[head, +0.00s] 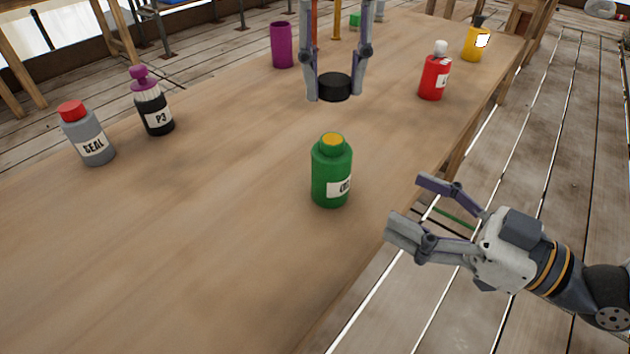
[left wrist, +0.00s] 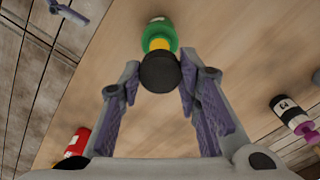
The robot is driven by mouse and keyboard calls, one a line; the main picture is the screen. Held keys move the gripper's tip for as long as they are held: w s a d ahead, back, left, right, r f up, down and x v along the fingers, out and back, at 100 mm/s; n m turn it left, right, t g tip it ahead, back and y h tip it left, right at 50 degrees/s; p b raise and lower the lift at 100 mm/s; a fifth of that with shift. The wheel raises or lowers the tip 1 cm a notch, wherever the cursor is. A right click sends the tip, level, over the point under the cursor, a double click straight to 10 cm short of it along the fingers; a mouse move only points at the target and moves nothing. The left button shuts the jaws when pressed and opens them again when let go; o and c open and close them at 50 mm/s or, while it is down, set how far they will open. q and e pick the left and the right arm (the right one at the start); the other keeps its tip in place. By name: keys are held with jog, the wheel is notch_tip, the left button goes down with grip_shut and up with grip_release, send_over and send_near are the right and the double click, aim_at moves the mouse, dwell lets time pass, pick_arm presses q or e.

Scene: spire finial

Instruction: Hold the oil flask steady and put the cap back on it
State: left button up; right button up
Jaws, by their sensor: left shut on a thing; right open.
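The green oil flask (head: 325,170) stands upright on the table with its yellow neck (head: 332,139) bare; its label is only partly visible. My left gripper (head: 335,88) is shut on the round black cap (head: 335,87), behind the flask in the head view and apart from it. In the left wrist view the cap (left wrist: 160,73) sits between the fingertips and overlaps the green flask (left wrist: 159,36) and its yellow neck. My right gripper (head: 414,206) is open and empty, to the right of the flask near the table edge, its fingers pointing toward the flask.
On the wooden table (head: 230,240), a grey bottle with a red cap (head: 88,135) and a black bottle with a purple top (head: 153,108) stand left. A purple cup (head: 282,45), red bottle (head: 434,78) and yellow bottle (head: 474,43) stand further back. Space around the flask is clear.

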aim_at(349, 172)
pick_arm(q)
jog(key=shift+d, duration=0.1)
pick_arm(e)
jog(key=shift+w+d, duration=0.1)
jog(key=x, duration=1.2)
jog(key=c, duration=1.7)
pick_arm(q)
jog(key=shift+f, duration=2.55)
